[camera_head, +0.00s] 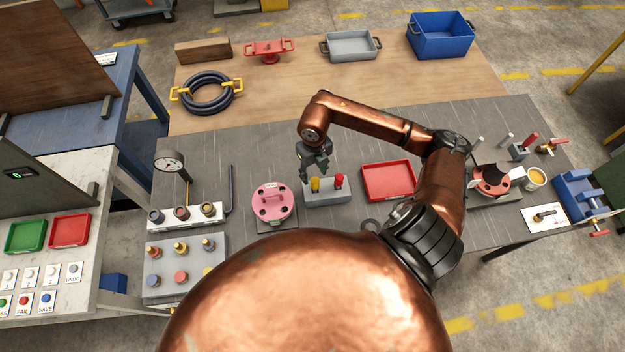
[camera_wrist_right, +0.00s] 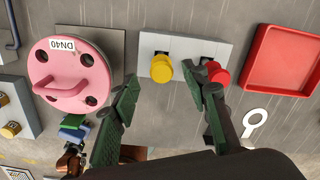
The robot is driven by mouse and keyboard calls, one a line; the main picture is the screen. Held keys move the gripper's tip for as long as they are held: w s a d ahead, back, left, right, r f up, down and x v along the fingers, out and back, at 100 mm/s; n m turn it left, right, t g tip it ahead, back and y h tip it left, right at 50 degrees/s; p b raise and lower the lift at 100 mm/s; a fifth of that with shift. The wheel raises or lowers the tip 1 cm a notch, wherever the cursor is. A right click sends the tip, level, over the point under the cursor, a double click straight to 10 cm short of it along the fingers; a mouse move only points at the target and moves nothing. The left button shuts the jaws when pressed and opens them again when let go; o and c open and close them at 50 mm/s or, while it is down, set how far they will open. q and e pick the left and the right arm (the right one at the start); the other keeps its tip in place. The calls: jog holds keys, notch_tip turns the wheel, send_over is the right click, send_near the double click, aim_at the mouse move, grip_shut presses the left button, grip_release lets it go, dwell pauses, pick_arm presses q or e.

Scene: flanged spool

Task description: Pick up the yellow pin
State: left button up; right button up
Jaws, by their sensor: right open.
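The yellow pin (camera_head: 315,185) stands upright in a grey block (camera_head: 328,197), beside a red pin (camera_head: 339,181). My right gripper (camera_head: 309,175) is above the block at the yellow pin's end. In the right wrist view the yellow pin (camera_wrist_right: 162,68) shows between and just beyond the two spread fingertips (camera_wrist_right: 167,95). The red pin (camera_wrist_right: 216,72) is close to the right finger, which partly covers it; I cannot tell if they touch. The right gripper is open and empty. My left gripper is not in view.
A pink flanged disc (camera_head: 272,201) marked DN40 is left of the block. A red tray (camera_head: 389,182) is to its right. Free grey tabletop lies behind the block.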

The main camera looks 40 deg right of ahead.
aim_at(315, 180)
jog(key=f, duration=0.1)
jog(key=f+p, duration=0.1)
jog(key=f, duration=0.1)
jog(key=f+p, duration=0.1)
jog(key=f, duration=0.1)
jog(key=shift+s+f, duration=0.15)
jog(key=shift+s, duration=0.15)
jog(key=shift+f, duration=0.5)
jog(key=shift+c, duration=0.7)
grip_shut()
